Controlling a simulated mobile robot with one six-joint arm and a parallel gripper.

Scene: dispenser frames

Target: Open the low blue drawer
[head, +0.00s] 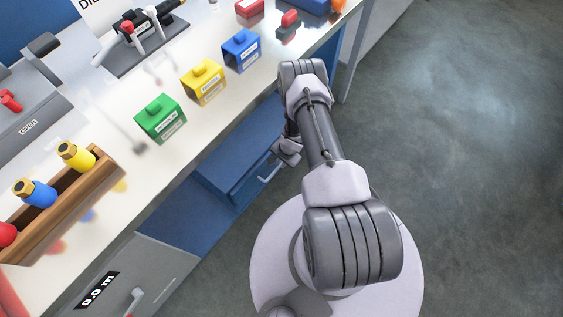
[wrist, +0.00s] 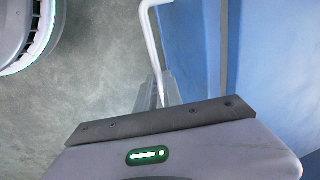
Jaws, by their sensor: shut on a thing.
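The low blue drawer (head: 235,168) is under the white table in the head view. It appears to stand out past the blue front beside it; I cannot see inside it. Its pale bar handle (head: 268,174) is on the side facing the open floor. My gripper (head: 287,152) is at the handle, partly hidden by my arm. In the wrist view, the handle (wrist: 150,30) runs down to my gripper (wrist: 161,90), which is shut on it. The blue drawer front (wrist: 190,60) fills the right of that view.
A grey drawer (head: 125,285) with a handle and a "0.0 m" label is at lower left. Green (head: 160,118), yellow (head: 204,83) and blue (head: 241,50) boxes stand on the table. A wooden rack (head: 75,200) holds bottles. The grey floor (head: 480,150) at right is clear.

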